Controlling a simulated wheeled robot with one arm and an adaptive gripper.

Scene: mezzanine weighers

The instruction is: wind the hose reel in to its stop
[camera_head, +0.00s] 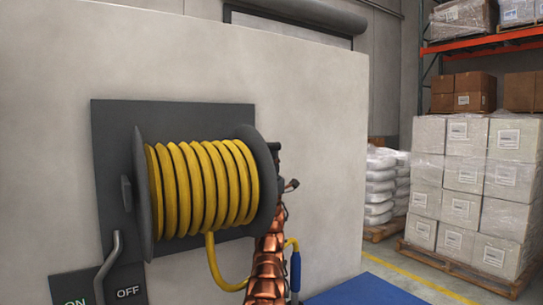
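The hose reel stands out from a dark backing plate (115,125) on a pale wall. Its two round grey flanges show, the right one (264,185) and a left one seen nearly edge-on. Several turns of yellow hose (203,188) are wound on the drum. A loose length of hose (211,262) hangs below and loops right to a blue nozzle (295,272). My copper-coloured arm rises in front of the wall to the reel's right side. My gripper (282,172) is small and dark beside the right flange; its fingers and any grasp or contact are unclear.
A bent grey lever (107,265) sits at lower left by a dark panel marked ON and OFF (128,292). A blue surface (365,292) lies at the bottom. Wrapped boxes (465,190) and white sacks (380,190) stand on pallets at right, beyond a yellow floor line.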

